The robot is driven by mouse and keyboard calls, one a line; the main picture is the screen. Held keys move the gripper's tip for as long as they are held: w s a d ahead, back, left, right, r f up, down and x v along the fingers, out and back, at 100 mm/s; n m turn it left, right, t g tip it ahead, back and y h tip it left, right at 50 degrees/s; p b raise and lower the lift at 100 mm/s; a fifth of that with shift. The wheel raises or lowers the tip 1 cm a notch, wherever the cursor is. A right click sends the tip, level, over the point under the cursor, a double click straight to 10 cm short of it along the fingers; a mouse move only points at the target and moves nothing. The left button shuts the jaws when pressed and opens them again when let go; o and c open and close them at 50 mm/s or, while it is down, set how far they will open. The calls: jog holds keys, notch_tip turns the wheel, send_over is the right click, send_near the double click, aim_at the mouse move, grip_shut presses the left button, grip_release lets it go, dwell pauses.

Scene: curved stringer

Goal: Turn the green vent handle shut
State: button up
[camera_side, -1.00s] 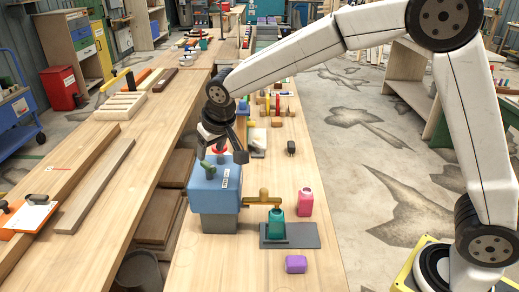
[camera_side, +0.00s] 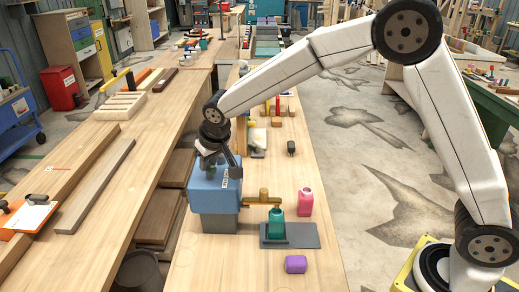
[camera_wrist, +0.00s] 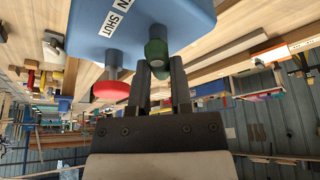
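The blue vent box (camera_side: 208,195) stands on a grey block on the bench. In the wrist view its blue face (camera_wrist: 150,18) carries a white label ending in "SHUT". The green vent handle (camera_wrist: 156,50) sticks out of that face; my gripper hides it in the side view. My gripper (camera_wrist: 160,66) is at the handle, with its two fingers apart on either side of it. I cannot tell whether the fingertips touch the handle. In the side view my gripper (camera_side: 211,163) is over the top of the box.
A red knob (camera_wrist: 112,90) on the same box is close to my left finger in the wrist view. A teal bottle (camera_side: 276,223) under a yellow tap (camera_side: 263,199), a pink bottle (camera_side: 305,202) and a purple block (camera_side: 296,264) stand to the right.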

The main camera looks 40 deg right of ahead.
grip_shut()
jog(key=shift+n, duration=0.6)
jog(key=shift+d+n+y, duration=0.1)
jog(key=shift+n+y, duration=0.8)
jog(key=shift+n, duration=0.6)
jog(key=n+g+y, duration=0.1)
jog(key=n, duration=0.3)
jog(key=n+g, duration=0.1)
jog(key=n, duration=0.1)
jog(key=n+y, duration=0.1)
jog(key=n, duration=0.2)
jog(key=shift+w+d+g, duration=0.1)
jog(key=shift+w+g, duration=0.05)
jog(key=shift+g, duration=0.25)
jog(key=n+g, duration=0.1)
jog(key=n, duration=0.3)
jog(key=shift+n+g+y, duration=0.3)
jog(key=shift+n+g, duration=0.1)
